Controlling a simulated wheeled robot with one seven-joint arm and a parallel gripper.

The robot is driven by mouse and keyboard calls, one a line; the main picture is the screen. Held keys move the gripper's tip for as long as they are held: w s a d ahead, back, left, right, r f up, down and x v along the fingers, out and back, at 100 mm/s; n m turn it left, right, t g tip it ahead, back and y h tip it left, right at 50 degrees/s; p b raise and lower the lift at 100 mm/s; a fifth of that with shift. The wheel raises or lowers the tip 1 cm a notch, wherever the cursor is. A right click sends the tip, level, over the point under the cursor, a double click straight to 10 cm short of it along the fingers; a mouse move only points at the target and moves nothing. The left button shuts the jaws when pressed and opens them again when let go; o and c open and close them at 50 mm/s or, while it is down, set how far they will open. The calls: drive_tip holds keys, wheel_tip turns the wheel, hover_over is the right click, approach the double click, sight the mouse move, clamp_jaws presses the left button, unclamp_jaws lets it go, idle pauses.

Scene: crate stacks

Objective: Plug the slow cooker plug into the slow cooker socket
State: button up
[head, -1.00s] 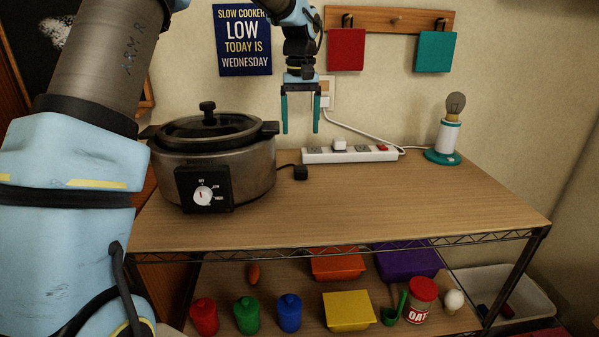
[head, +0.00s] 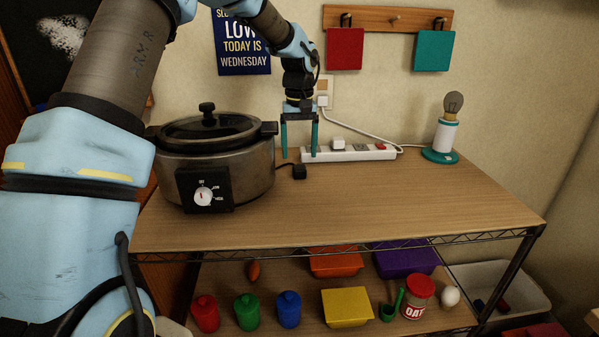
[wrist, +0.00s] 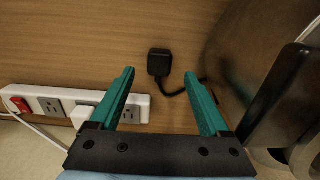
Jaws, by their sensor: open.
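The slow cooker (head: 250,170) stands at the left of the table top, its dial facing front. Its black plug (head: 299,172) lies on the table to its right, on a short black cord; it also shows in the wrist view (wrist: 159,63). A white power strip (head: 372,153) lies behind the plug, with a white plug (head: 338,144) in one outlet. A free outlet (wrist: 129,113) shows at the strip's end near the cooker. My gripper (head: 299,155) is open and empty, pointing down above the plug. In the wrist view its teal fingers (wrist: 162,72) reach toward the plug, apart from it.
A lamp (head: 446,135) with a bare bulb stands right of the strip. A white cord (head: 365,133) runs from the wall outlet (head: 324,98). The front and right table top is clear. A lower shelf (head: 380,326) holds containers and jars.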

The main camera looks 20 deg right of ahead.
sight(300, 168)
drive_tip(key=shift+s+f+p, duration=0.2)
drive_tip(key=shift+f+p, duration=0.9)
drive_tip(key=shift+f, duration=1.5)
drive_tip(key=shift+c, duration=0.2)
clamp_jaws()
